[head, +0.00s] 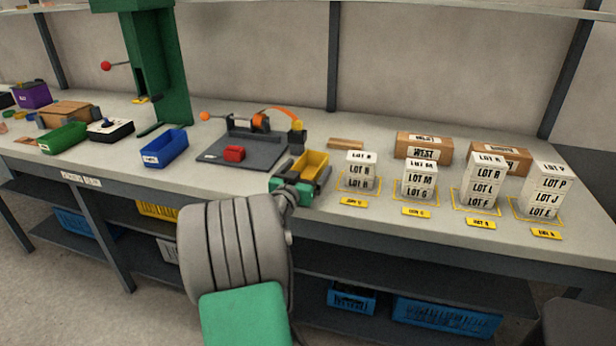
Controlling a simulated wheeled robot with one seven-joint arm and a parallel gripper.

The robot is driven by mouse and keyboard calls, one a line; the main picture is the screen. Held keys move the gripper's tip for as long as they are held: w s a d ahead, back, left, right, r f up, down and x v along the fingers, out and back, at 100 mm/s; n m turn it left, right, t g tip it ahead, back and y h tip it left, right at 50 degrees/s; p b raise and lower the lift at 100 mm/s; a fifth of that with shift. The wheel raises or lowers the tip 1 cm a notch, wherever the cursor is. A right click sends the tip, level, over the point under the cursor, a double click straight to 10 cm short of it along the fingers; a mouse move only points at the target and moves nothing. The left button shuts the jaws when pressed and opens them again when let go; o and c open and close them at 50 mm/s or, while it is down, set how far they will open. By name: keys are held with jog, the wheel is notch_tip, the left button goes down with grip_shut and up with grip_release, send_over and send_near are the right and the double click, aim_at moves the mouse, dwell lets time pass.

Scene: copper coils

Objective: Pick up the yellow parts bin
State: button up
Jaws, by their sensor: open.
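The yellow parts bin (314,160) sits on the workbench right of the dark grey machine plate. Its open top faces up, and its near side is partly hidden by my gripper. My gripper (303,178), green with dark fingers, is open at the bin's near side. One dark finger shows along the bin's right side; I cannot tell whether the fingers touch it.
A blue bin (164,147) lies farther left. White lot-box stacks (360,170) stand close on the right. A brown block (345,144) lies behind. The bench's front strip is clear.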

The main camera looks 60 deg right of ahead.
jog(key=c, duration=1.5)
